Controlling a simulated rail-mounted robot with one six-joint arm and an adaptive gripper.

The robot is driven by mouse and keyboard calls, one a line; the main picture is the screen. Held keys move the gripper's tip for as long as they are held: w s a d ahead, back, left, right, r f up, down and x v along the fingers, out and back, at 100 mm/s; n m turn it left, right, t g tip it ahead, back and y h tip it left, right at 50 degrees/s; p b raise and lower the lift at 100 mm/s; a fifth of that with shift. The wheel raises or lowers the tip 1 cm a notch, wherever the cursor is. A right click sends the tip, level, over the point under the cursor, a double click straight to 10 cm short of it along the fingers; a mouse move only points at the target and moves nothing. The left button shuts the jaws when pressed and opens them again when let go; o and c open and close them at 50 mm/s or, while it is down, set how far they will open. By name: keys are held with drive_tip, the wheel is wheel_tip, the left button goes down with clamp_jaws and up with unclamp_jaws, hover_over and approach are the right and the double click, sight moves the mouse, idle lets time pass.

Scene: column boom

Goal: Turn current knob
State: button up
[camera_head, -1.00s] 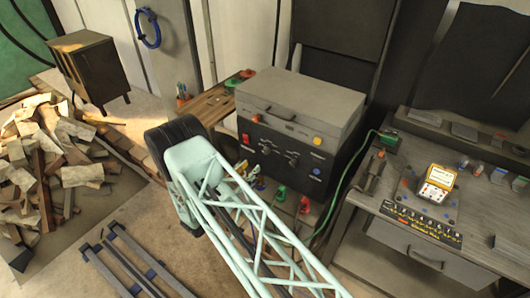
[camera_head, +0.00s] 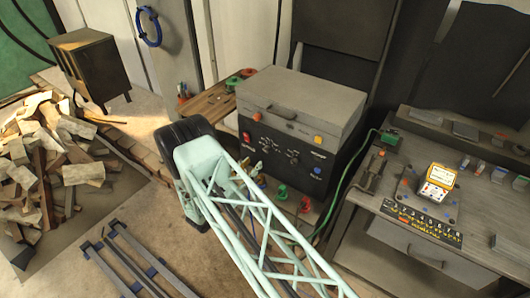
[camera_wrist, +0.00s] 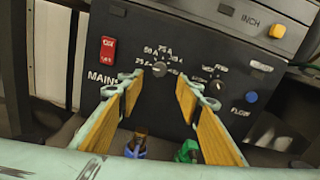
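A grey welding power box (camera_head: 296,98) stands on the bench, its dark front panel facing me. In the wrist view the current knob (camera_wrist: 160,69) is a small grey knob on the panel, ringed by marks such as 25A, 50A and 75A. My gripper (camera_wrist: 160,88) is open, its two yellow-padded fingers spread wide on either side below the knob. Nothing is between the fingers, and they appear apart from the knob. A second dark knob (camera_wrist: 214,87) sits to the right, near the right fingertip. In the head view my arm hides most of the gripper.
A red MAINS switch (camera_wrist: 108,49) is left of the current knob. A yellow INCH button (camera_wrist: 277,31) and a blue FLOW button (camera_wrist: 251,97) are to the right. Blue and green connectors (camera_wrist: 187,151) stick out below. A green cable (camera_head: 344,190) hangs beside the box.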

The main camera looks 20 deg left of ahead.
sight(266, 151)
drive_tip(key=x, duration=1.1)
drive_tip(key=shift+w, duration=0.15)
drive_tip(key=shift+c, duration=0.9)
drive_tip(key=c, duration=0.7)
